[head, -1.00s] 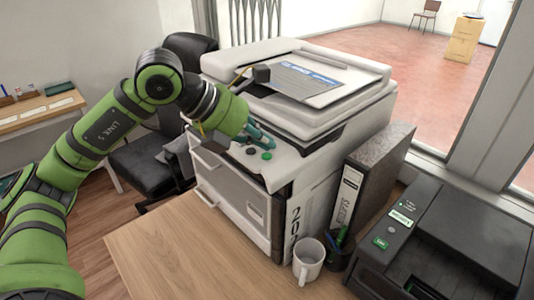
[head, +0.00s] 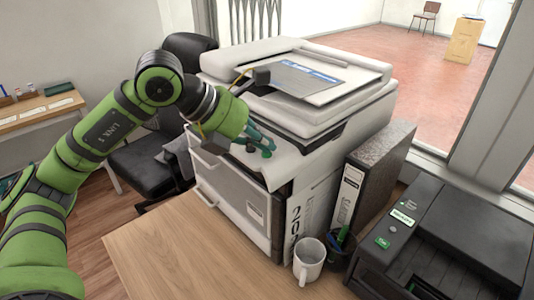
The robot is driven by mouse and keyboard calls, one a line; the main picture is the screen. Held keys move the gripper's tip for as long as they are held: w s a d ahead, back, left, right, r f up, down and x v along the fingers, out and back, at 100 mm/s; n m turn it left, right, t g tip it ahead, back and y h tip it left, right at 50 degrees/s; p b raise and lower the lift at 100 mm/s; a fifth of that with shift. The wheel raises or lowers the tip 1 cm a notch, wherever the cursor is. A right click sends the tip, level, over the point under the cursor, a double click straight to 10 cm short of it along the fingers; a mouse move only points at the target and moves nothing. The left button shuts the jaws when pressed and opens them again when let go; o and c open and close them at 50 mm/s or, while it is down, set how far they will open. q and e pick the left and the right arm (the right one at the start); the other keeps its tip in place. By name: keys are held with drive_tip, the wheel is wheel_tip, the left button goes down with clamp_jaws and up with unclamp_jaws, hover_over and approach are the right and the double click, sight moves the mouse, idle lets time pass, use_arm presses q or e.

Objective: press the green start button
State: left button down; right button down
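The copier (head: 345,107) stands at the back middle, with a pale ledge on its front. The green start button (head: 266,154) is on that ledge, partly hidden by my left fingertips. A dark button (head: 250,149) lies just left of it. My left gripper (head: 264,146) has teal fingers that point down right at the green button. The tips are at or very close to it; I cannot tell whether they touch. The fingers overlap, so their opening is unclear. My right gripper is not in view.
A black printer (head: 450,235) at the right has its own small green key (head: 382,243). A white mug (head: 309,262), a pen cup (head: 340,255) and a binder (head: 372,178) stand beside the copier. The wooden table front (head: 190,260) is clear.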

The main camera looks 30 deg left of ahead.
sight(263, 154)
use_arm(q)
drive_tip(key=shift+f, duration=0.15)
idle(0.3)
drive_tip(key=shift+r+p, duration=0.3)
drive_tip(key=shift+r, duration=0.35)
drive_tip(key=shift+r, duration=0.1)
wheel_tip(263, 154, up, 6)
drive_tip(key=p, duration=0.5)
idle(0.3)
idle(0.4)
